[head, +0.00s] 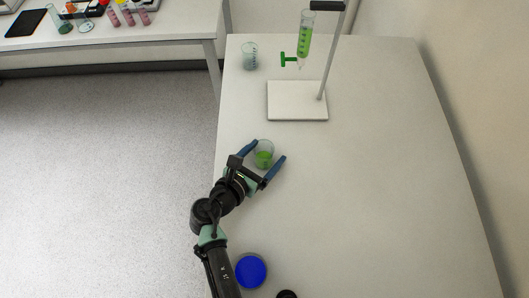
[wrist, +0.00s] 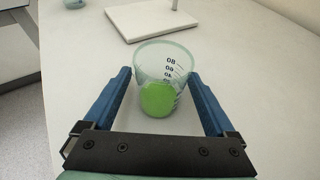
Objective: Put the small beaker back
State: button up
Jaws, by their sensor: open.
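A small clear beaker (head: 263,153) with green liquid in its bottom stands on the white table. It also shows in the wrist view (wrist: 163,78), with dark markings on its side. My gripper (head: 267,151) is open, its two blue fingers on either side of the beaker. In the wrist view (wrist: 162,85) a gap shows between the beaker and each finger. A second beaker (head: 250,57) with dark markings stands at the table's far left.
A burette (head: 305,38) with green liquid hangs on a stand with a white base (head: 297,112) beyond the beaker. A blue round object (head: 251,271) lies near the front. The table's right side (head: 390,180) is clear. Another bench (head: 110,32) with glassware is at upper left.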

jog(key=v, duration=1.2)
jog(key=w+r+m+t+y, duration=0.2)
jog(key=w+r+m, duration=0.35)
jog(key=r, duration=0.45)
jog(key=w+r+m+t+y, duration=0.15)
jog(key=w+r+m, duration=0.4)
jog(key=r, duration=0.55)
jog(key=w+r+m+t+y, duration=0.1)
jog(key=w+r+m+t, duration=0.2)
jog(key=w+r+m, duration=0.5)
jog(key=s+d+r+m+t+y, duration=0.1)
jog(key=s+d+r+m+t, duration=0.15)
jog(key=r, duration=0.65)
jog(key=s+d+r+m+t+y, duration=0.15)
jog(key=s+r, duration=0.25)
jog(key=r, duration=0.5)
jog(key=s+d+r+m+t, duration=0.1)
jog(key=s+r+m+t, duration=0.1)
jog(key=s+r, duration=0.3)
jog(key=s+d+r+m+t, duration=0.1)
jog(key=s+r+m+t, duration=0.2)
jog(key=s+r, duration=0.3)
notch_tip(320, 180, up, 5)
jog(key=shift+r+m+t+y, duration=0.15)
jog(key=shift+m+t+y, duration=0.2)
jog(key=shift+m, duration=0.25)
